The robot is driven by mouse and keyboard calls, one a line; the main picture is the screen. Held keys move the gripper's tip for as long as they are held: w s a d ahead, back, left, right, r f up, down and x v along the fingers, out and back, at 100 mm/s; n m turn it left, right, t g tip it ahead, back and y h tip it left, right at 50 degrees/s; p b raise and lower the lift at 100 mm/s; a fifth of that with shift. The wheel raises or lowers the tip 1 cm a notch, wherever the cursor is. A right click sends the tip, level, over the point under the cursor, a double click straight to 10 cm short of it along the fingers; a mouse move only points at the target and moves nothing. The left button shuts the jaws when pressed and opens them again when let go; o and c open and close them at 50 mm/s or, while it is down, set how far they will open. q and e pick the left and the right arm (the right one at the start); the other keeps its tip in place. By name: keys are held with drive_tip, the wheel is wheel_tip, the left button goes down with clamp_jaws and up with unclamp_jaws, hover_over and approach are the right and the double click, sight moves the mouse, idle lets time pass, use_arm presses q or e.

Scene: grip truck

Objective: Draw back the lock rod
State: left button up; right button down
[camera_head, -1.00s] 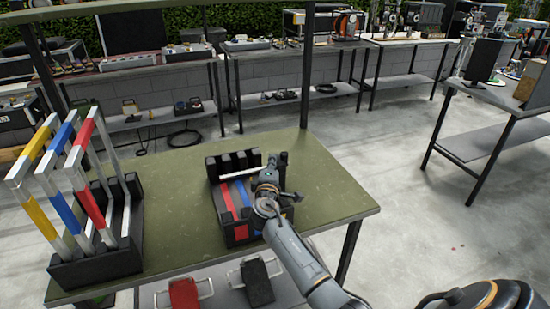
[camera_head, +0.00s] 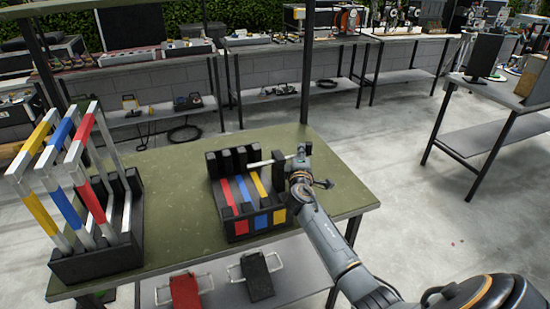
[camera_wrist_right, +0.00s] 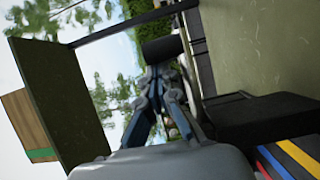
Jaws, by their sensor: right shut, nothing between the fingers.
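The lock rod (camera_head: 266,161) is a pale rod at the top of the black rack (camera_head: 238,236). It lies across the rack's right part, and its right end sticks out toward my right gripper (camera_head: 301,151). That gripper is shut and empty at the rack's right side. Whether it touches the rod end is too small to tell. In the right wrist view, the fingers (camera_wrist_right: 160,62) meet with nothing visible between them, and the black rack (camera_wrist_right: 255,117) is to their lower right. My left gripper is not in view.
The rack has red, blue and yellow strips (camera_head: 246,191). A black stand (camera_head: 95,264) with striped bars is on the left of the green table (camera_head: 175,200). Red and black handled pieces (camera_head: 185,292) lie on the shelf below. The tabletop between stand and rack is clear.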

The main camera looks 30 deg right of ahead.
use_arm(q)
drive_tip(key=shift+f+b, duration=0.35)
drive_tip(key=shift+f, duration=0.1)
use_arm(e)
drive_tip(key=s+d, duration=0.2)
drive_tip(key=d, duration=0.6)
drive_tip(key=shift+w, duration=0.1)
